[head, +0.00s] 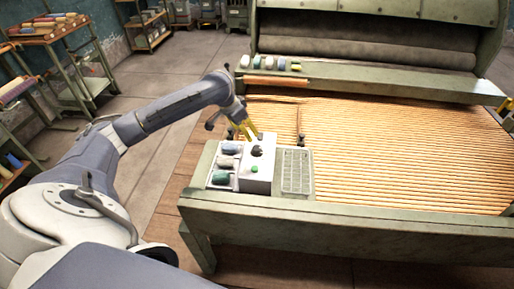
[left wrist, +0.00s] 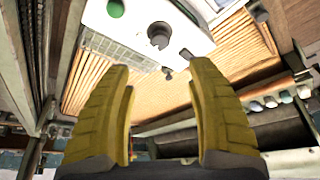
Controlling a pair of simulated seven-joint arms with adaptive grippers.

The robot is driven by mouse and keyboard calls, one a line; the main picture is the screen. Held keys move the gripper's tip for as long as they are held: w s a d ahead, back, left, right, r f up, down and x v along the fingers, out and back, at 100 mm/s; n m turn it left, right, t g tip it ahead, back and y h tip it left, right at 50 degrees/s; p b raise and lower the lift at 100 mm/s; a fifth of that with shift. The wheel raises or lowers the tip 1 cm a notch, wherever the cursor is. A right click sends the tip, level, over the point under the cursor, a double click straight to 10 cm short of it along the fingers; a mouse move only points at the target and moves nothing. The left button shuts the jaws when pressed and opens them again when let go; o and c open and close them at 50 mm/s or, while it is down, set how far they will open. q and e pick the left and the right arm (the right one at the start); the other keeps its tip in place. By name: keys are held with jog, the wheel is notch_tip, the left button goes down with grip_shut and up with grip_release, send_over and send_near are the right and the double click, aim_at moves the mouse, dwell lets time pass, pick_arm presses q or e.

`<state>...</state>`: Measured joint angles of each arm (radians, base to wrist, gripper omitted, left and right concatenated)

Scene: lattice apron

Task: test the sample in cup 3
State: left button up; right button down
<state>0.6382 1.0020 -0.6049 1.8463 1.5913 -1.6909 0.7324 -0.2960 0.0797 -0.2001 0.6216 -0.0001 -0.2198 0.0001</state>
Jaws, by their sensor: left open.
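My left gripper (head: 251,130) is open above the back of a white box (head: 258,178) on the bench's near left corner. In the left wrist view its yellow fingers (left wrist: 162,78) stand apart with nothing between them. The box has a green button (head: 254,169) and a dark round fitting (head: 257,151); the wrist view shows the button (left wrist: 115,8) and the fitting (left wrist: 159,36). Left of the box, a pale tray (head: 212,185) holds several small dark and light items. I cannot read any numbers, so cup 3 cannot be told apart. My right gripper is not in view.
A grey grid panel (head: 297,172) lies right of the box. Wooden slats (head: 390,145) cover the bench beyond. Several small coloured items (head: 271,63) stand on the machine's back ledge. Shelves (head: 75,60) stand at the left, with open floor between.

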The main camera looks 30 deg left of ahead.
aim_at(257, 147)
pick_arm(q)
jog(key=x, duration=1.3)
jog(key=shift+w+f, duration=0.2)
jog(key=shift+f, duration=0.15)
grip_shut()
